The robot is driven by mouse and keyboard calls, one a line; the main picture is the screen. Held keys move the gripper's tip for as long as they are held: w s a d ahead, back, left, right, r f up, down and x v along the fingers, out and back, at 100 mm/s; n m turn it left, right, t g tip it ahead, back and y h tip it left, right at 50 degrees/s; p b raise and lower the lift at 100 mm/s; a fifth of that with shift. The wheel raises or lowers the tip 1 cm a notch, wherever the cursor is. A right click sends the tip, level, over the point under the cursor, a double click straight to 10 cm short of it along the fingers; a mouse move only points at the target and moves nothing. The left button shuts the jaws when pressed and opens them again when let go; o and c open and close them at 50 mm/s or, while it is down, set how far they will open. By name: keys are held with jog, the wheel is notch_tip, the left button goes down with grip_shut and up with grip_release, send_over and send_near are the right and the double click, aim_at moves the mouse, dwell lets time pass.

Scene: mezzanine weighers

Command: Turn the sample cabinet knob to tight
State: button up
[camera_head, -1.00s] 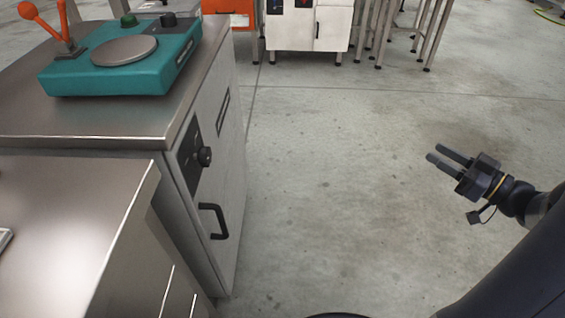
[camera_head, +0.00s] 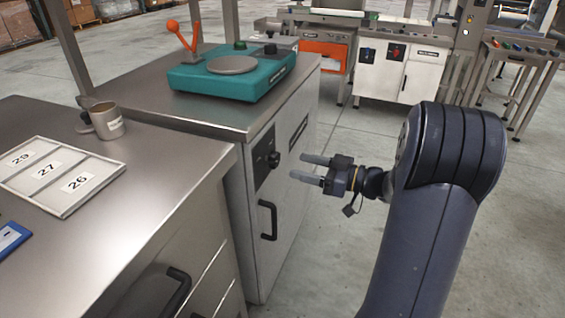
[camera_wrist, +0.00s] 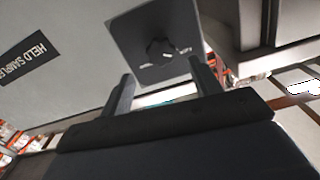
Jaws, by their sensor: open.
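The sample cabinet (camera_head: 285,205) is a white-doored cabinet with a steel top, left of centre in the head view. Its black knob (camera_head: 273,159) sits on a dark plate (camera_head: 263,150) on the door, above a black handle (camera_head: 268,220). The knob also shows in the wrist view (camera_wrist: 160,50), ahead of and between the fingers; its exact setting is too small to read. My gripper (camera_head: 306,167) is open and empty, its two fingers pointing at the door just right of the knob, apparently apart from it. The gripper also shows in the wrist view (camera_wrist: 160,85).
A teal weigher (camera_head: 232,75) with an orange-balled lever stands on the cabinet top. A nearer steel counter (camera_head: 150,165) holds a mug (camera_head: 104,120) and a numbered tray (camera_head: 60,175). White cabinets (camera_head: 400,75) stand at the back; floor between is clear.

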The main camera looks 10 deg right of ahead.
aim_at(278, 160)
jog(key=x, duration=0.6)
jog(key=shift+w+a, duration=0.1)
jog(key=shift+a, duration=0.15)
jog(key=c, duration=1)
jog(key=shift+b, duration=0.3)
